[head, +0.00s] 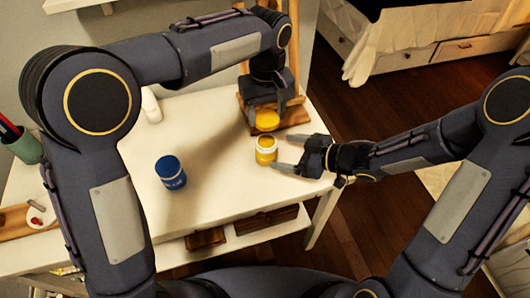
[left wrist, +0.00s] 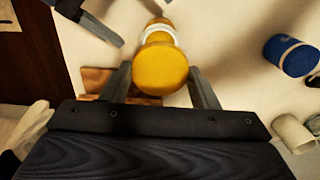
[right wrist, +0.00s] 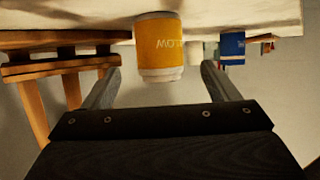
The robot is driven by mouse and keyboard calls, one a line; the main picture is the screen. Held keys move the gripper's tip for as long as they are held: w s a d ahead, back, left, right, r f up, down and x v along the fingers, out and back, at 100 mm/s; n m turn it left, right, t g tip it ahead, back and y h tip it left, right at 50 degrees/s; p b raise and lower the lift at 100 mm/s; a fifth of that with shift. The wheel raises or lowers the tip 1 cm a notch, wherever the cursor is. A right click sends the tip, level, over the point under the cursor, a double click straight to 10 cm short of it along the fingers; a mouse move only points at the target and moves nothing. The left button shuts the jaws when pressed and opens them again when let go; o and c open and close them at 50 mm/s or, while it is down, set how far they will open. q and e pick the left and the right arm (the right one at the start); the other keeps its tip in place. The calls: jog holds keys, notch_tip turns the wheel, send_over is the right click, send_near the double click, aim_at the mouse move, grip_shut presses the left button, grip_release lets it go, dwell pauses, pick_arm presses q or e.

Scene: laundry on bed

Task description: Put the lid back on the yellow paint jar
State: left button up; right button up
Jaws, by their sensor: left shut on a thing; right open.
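The yellow paint jar (head: 266,151) stands upright and without its lid on the white table, its pale rim showing. My left gripper (head: 266,106) is shut on the yellow lid (head: 267,122) and holds it above and a little behind the jar, apart from it. In the left wrist view the lid (left wrist: 160,68) sits between the fingers and partly covers the jar (left wrist: 160,28). My right gripper (head: 293,154) is open just right of the jar. In the right wrist view the jar (right wrist: 158,45) stands ahead of the spread fingers.
A closed blue jar (head: 171,172) stands on the table (head: 215,125) to the left. A white bottle (head: 151,105) stands behind it. A wooden easel (head: 294,103) is at the back right edge. A green cup with pens (head: 24,148) is far left. The table between the jars is clear.

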jog(key=x, duration=0.7)
jog(key=c, duration=1.5)
pick_arm(q)
send_over(266, 143)
jog(key=shift+f, duration=2.5)
jog(key=shift+d+f, duration=0.1)
jog(key=shift+f, duration=0.75)
jog(key=shift+f, duration=0.55)
